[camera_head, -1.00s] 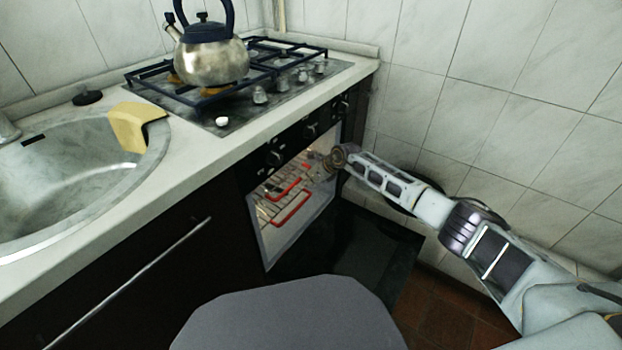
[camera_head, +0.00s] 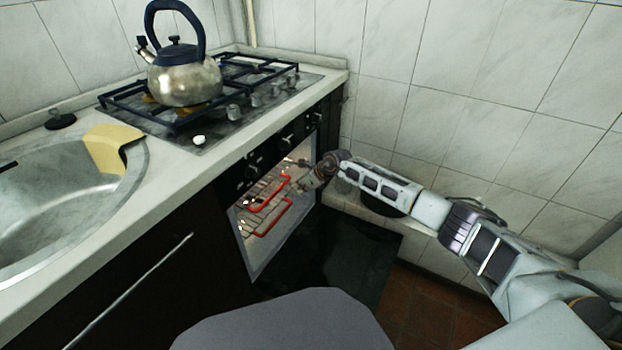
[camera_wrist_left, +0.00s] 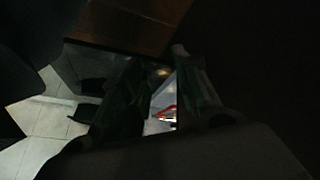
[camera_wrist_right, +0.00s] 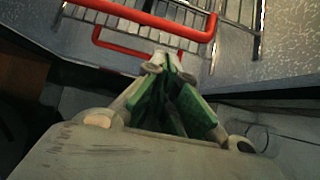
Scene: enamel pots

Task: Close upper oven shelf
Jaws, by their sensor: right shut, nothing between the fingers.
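The oven is open. Its upper shelf (camera_head: 268,194) has a red handle and stands inside above the lower shelf, whose red handle (camera_head: 274,221) also shows. My right gripper (camera_head: 303,185) is at the oven's mouth, to the right of the handles. In the right wrist view its fingers (camera_wrist_right: 164,64) are shut and empty. They are near the red handle bars there; I cannot tell whether they touch. My left gripper (camera_wrist_left: 166,62) shows only in the dark left wrist view, its fingers apart and empty, with a red handle visible beyond them.
The lowered oven door (camera_head: 335,258) lies below the opening. A kettle (camera_head: 185,82) stands on the gas hob (camera_head: 217,132). A sink (camera_head: 65,215) with a yellow cloth-like piece (camera_head: 108,147) is at left. The tiled wall (camera_head: 440,120) bounds the right side.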

